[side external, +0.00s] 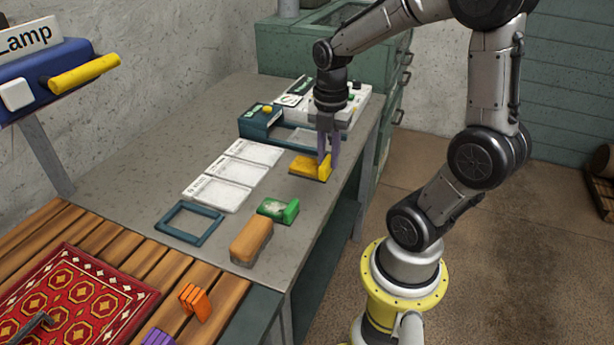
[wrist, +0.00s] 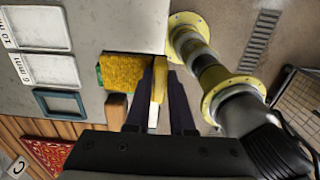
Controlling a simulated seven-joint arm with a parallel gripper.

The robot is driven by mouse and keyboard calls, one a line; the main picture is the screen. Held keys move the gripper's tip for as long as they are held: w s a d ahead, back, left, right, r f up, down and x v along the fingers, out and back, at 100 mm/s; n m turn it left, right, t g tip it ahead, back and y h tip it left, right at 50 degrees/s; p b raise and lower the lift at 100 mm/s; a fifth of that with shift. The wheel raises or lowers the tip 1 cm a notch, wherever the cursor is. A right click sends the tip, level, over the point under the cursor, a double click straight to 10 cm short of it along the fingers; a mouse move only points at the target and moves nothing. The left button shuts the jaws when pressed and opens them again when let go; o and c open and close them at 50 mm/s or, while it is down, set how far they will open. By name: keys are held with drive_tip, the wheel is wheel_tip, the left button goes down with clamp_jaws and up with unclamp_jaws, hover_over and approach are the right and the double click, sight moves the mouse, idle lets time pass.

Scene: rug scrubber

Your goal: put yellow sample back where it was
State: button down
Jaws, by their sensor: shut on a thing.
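The yellow sample (side external: 310,167) is a flat pad with an upright tab at its right end, near the right edge of the grey table. My gripper (side external: 326,154) points down and is shut on that tab. In the wrist view the yellow sample (wrist: 123,70) extends left from my fingers (wrist: 160,74), with the tab between them. It is low over the table; I cannot tell whether it touches. The green sample (side external: 277,209) lies nearer the camera and is partly hidden behind the yellow one in the wrist view.
A tan block (side external: 251,241) lies in front of the green sample. An empty teal frame (side external: 190,224) and white labelled panels (side external: 216,193) lie to the left. A teal box (side external: 260,121) and white device (side external: 352,104) stand behind. An orange piece (side external: 196,301) sits by the red rug (side external: 75,300).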

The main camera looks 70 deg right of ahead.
drive_tip(key=w+d+f, duration=0.1)
drive_tip(key=f, duration=0.1)
drive_tip(key=w+d+f, duration=0.1)
drive_tip(key=w+f, duration=0.1)
drive_tip(key=w+d+f, duration=0.1)
drive_tip(key=w+f, duration=0.1)
drive_tip(key=shift+w, duration=0.15)
drive_tip(key=shift+w+d+f, duration=0.1)
drive_tip(key=shift+w+f, duration=0.05)
drive_tip(key=shift+f, duration=0.8)
drive_tip(key=shift+w+d+f, duration=0.1)
drive_tip(key=shift+w+f, duration=0.05)
drive_tip(key=shift+f, duration=0.8)
drive_tip(key=shift+f, duration=0.15)
drive_tip(key=c, duration=0.8)
unclamp_jaws()
